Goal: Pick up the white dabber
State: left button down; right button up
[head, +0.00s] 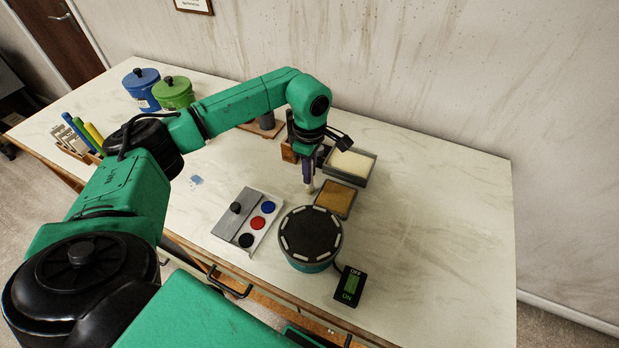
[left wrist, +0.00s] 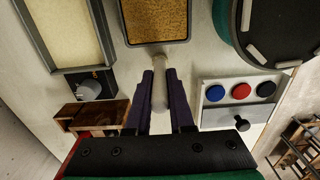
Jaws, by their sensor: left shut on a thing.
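The white dabber (left wrist: 158,92) is a pale rod with a rounded head, seen in the left wrist view between the purple fingers of my left gripper (left wrist: 160,88). The gripper is shut on it. In the head view my left gripper (head: 307,172) is low over the table, fingers down, left of the tan-filled tray. The dabber's pale end (head: 309,187) shows just below the fingertips. I cannot tell if it touches the table. My right gripper is not in view.
Close by are the tan-filled tray (head: 336,198), a cream-filled tray (head: 351,164), a wooden block (head: 288,152), a round black-topped wheel (head: 310,234) and a grey-lidded colour palette (head: 240,215). A switch box (head: 351,286) lies near the front. The table's right side is clear.

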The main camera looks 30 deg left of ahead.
pick_arm(q)
notch_tip(320, 180, up, 20)
jog(key=shift+b, duration=0.4)
